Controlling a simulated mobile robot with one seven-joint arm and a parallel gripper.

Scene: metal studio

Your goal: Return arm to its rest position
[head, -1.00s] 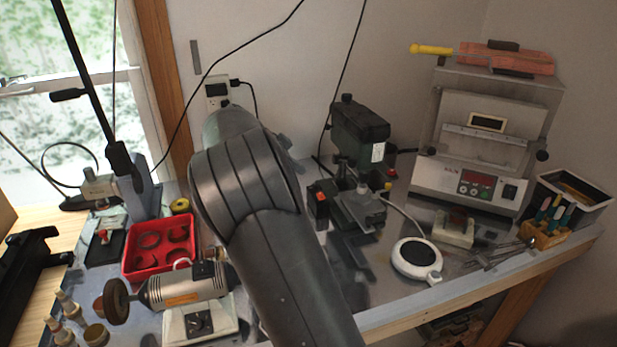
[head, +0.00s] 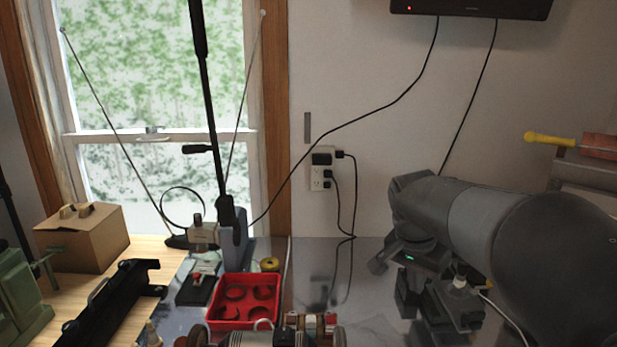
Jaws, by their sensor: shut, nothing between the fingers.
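My arm reaches in from the right edge in the head view. Its grey links bend down at the wrist, and my gripper (head: 380,264) hangs below it, dark and small, by a small green light. It is shut, with nothing seen in it. It is over the back of the metal bench, in front of the wall.
A red tray (head: 250,318) with ring-shaped parts sits left of the gripper. A bench motor (head: 270,338) is at the bottom edge. A cardboard box (head: 82,237) stands by the window. Wall outlets (head: 321,170) and hanging cables are behind. Bare bench shows between the tray and gripper.

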